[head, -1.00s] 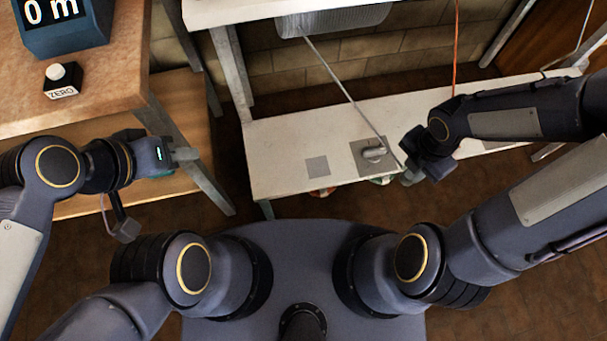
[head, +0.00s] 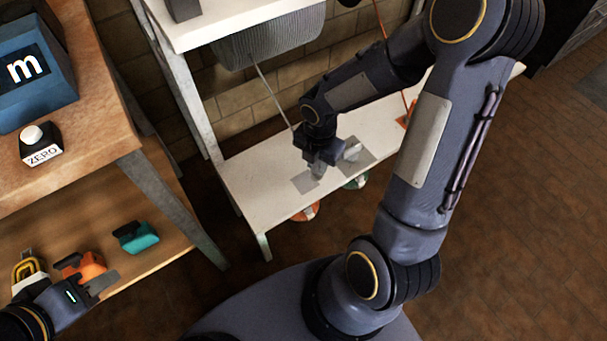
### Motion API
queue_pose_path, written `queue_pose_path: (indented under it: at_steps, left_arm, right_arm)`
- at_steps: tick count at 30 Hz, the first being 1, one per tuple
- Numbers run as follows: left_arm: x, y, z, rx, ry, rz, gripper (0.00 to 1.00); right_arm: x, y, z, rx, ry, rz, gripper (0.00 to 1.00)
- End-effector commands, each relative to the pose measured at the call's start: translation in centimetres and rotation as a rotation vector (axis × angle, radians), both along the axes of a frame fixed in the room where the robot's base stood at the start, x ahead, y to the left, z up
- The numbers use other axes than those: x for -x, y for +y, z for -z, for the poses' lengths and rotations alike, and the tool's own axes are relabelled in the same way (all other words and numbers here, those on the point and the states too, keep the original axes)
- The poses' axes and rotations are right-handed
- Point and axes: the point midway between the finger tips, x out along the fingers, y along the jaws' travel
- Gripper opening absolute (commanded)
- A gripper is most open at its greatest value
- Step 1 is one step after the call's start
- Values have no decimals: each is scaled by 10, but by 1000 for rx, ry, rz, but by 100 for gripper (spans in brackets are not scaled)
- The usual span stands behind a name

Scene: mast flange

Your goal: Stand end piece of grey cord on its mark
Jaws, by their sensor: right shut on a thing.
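The grey cord (head: 270,92) runs taut from a ribbed grey drum (head: 268,36) down to my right gripper (head: 318,164). My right gripper is shut on the cord's grey end piece (head: 317,172), which is partly hidden by the jaws. It is over or close to the right part of a small grey square mark (head: 303,183) on the white bench; I cannot tell whether it touches the bench. My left gripper (head: 103,284) is at the lower left, by the wooden shelf; its jaws are too unclear to tell open from shut.
A grey plate (head: 367,158) with a pale fitting (head: 352,150) lies just right of the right gripper on the white bench (head: 262,205). Orange (head: 305,211) and green (head: 357,182) discs show below its front edge. Orange (head: 85,266) and teal (head: 137,237) tools sit on the shelf.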

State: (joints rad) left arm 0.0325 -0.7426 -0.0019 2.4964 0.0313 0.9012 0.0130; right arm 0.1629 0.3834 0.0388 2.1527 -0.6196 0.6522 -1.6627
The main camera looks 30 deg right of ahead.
Motion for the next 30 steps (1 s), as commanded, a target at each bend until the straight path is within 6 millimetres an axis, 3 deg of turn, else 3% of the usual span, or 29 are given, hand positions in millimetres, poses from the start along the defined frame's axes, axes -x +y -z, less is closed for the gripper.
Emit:
queue_pose_path:
  at_steps: [1,3,14,20,30]
  left_arm:
    - [0,0,11,0,0,0,35]
    - [0,0,16,0,0,0,35]
    - [0,0,27,0,0,0,35]
    - [0,0,41,0,0,0,35]
    - [0,0,41,0,0,0,35]
  right_arm:
    - [-7,2,18,0,6,-2,0]
    - [-17,5,29,0,5,-3,0]
    - [-38,10,53,1,4,0,0]
    - [-42,11,83,0,4,-1,0]
    - [-42,11,87,0,3,0,0]
